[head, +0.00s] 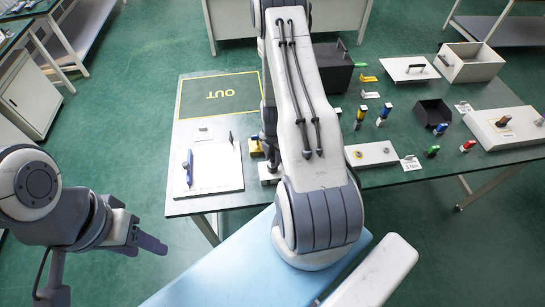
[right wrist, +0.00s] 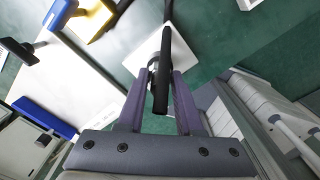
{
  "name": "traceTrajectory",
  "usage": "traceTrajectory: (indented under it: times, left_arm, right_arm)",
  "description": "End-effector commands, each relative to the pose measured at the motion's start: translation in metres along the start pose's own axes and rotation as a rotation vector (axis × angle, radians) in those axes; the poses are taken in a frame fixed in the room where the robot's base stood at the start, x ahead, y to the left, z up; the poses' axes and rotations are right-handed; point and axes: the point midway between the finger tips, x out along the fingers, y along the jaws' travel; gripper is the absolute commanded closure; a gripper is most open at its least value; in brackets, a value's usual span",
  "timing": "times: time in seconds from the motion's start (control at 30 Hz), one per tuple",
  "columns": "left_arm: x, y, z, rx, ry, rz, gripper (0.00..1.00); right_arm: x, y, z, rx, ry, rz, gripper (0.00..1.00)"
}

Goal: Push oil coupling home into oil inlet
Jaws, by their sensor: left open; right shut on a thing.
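My right gripper (right wrist: 160,84) is shut on a long black part with a grey metal ring beside it (right wrist: 163,68), which looks like the oil coupling. In the right wrist view a small white plate (right wrist: 140,62) lies beyond the held part. I cannot tell whether the part touches it. In the head view my right arm hides the right gripper and the held part. A white block (head: 268,174) shows at the arm's left edge. I cannot make out the oil inlet for sure. My left gripper (head: 146,242) is open and empty, left of the table.
The green table (head: 205,208) carries a white board (head: 215,175) with a blue-handled tool (head: 188,168). A grey panel (head: 372,155), bins and several small parts stand to the right. The OUT mat (head: 220,96) is empty.

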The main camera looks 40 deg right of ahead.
Motion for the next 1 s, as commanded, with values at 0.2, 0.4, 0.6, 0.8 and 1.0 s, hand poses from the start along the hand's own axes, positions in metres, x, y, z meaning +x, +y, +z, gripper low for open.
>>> traceTrajectory:
  times: [0.2,0.4,0.6,0.8,1.0]
  left_arm:
    - [0.000,0.000,0.000,0.000,0.000,0.000,0.50]
    - [0.000,0.000,0.000,0.000,0.000,0.000,0.50]
    - [0.001,0.000,0.000,0.000,0.000,0.000,0.50]
    - [0.006,0.000,0.000,-0.001,0.000,0.000,0.50]
    - [0.014,-0.001,0.001,-0.001,0.000,0.000,0.50]
  right_arm:
    - [0.003,0.000,0.000,0.001,0.001,-0.001,0.30]
    - [0.003,0.000,0.000,0.000,0.000,-0.001,0.30]
    - [-0.003,0.001,0.001,-0.001,-0.001,0.002,0.30]
    - [-0.031,0.002,0.001,0.000,-0.004,0.005,0.30]
    - [-0.066,0.001,0.001,-0.001,-0.004,0.004,0.30]
